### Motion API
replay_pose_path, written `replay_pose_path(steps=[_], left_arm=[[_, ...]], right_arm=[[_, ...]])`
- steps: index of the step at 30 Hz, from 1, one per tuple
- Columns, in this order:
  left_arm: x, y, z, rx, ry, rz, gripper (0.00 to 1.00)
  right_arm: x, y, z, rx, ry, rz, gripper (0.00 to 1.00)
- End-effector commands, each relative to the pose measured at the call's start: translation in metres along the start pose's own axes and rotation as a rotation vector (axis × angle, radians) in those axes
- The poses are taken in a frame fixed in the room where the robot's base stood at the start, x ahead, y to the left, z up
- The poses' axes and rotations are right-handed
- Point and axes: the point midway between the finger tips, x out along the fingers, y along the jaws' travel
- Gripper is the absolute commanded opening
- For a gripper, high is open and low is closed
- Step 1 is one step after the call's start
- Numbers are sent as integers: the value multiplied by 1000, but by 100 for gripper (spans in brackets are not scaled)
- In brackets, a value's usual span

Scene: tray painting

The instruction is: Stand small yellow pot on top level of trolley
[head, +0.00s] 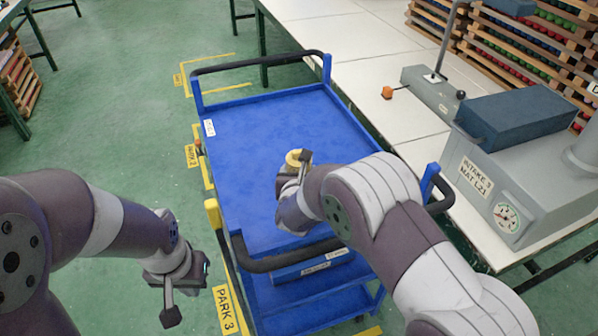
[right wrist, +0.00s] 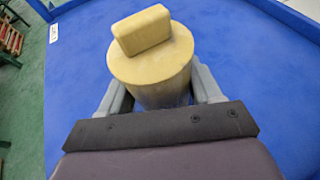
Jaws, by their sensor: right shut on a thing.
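The small yellow pot (right wrist: 150,70) is a cylinder with a block-shaped knob on its lid. In the right wrist view it sits between the two grey fingers of my right gripper (right wrist: 162,88), which is shut on it. In the head view the pot (head: 293,157) is mostly hidden by my right gripper (head: 298,164) and arm, over the trolley's blue top level (head: 250,130). It looks upright; I cannot tell whether its base touches the surface. My left gripper (head: 188,290) is open and empty, left of the trolley over the floor.
The trolley top is otherwise clear, with raised edges and black handles (head: 255,62) at both ends. Yellow floor markings lie left.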

Motion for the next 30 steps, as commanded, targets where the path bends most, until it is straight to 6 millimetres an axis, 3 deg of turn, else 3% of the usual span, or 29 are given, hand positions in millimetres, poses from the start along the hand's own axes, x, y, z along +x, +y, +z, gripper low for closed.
replay_pose_path(steps=[6,7,9,20,30], left_arm=[[6,0,1,0,0,0,0],[4,0,0,0,0,0,0],[4,0,0,0,0,0,0],[-1,0,0,0,0,0,0],[7,0,1,0,0,0,0]], right_arm=[[2,0,-2,1,-2,0,11],[1,0,-2,0,1,0,73],[1,0,-2,0,1,0,89],[-3,0,1,-1,1,1,89],[-74,0,0,-1,0,3,89]])
